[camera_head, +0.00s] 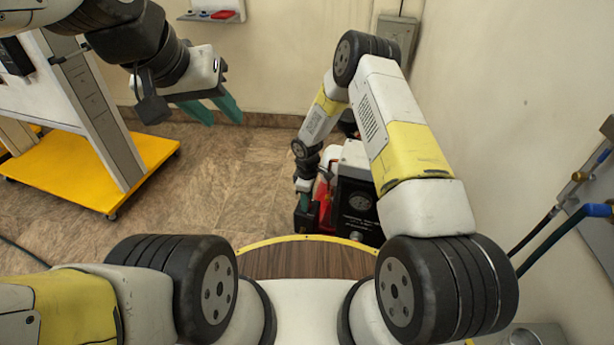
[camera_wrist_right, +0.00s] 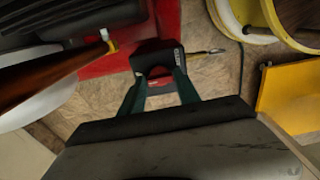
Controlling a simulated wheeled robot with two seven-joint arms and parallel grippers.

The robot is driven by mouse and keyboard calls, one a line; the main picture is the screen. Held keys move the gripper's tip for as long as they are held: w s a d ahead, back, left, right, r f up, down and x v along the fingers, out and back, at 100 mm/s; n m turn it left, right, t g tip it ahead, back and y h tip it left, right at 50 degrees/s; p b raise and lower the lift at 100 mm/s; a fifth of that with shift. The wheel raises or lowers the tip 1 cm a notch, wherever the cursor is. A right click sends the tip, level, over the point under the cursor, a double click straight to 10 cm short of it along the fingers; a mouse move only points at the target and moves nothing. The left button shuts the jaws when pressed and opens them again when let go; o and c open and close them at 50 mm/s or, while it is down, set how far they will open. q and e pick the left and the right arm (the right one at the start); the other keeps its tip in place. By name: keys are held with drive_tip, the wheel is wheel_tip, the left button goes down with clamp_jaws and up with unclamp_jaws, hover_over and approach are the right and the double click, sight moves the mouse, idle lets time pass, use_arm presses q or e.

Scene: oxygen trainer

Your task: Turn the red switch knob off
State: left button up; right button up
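The machine (camera_head: 358,203) has a black front panel with a round gauge and a red body, and stands beyond my base. In the right wrist view a black block (camera_wrist_right: 157,55) with a small label lies at the fingertips of my right gripper (camera_wrist_right: 160,78). A small red part (camera_wrist_right: 161,82) shows between the green fingers; I cannot tell if it is the switch knob. The fingers stand apart, and contact is unclear. In the head view my right gripper (camera_head: 303,186) is small beside the machine. My left gripper (camera_head: 212,108) is open and empty above the floor.
A yellow-based wheeled stand (camera_head: 100,180) is at the left. Walls close off the back and right. A blue-handled valve with hoses (camera_head: 597,211) is at the right edge. The tiled floor (camera_head: 220,180) between the stand and machine is clear.

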drive_tip(key=o, duration=0.3)
drive_tip(key=shift+r, duration=0.1)
wheel_tip(320, 180, up, 8)
drive_tip(key=shift+f, duration=0.2)
drive_tip(key=shift+r, duration=0.1)
idle(0.4)
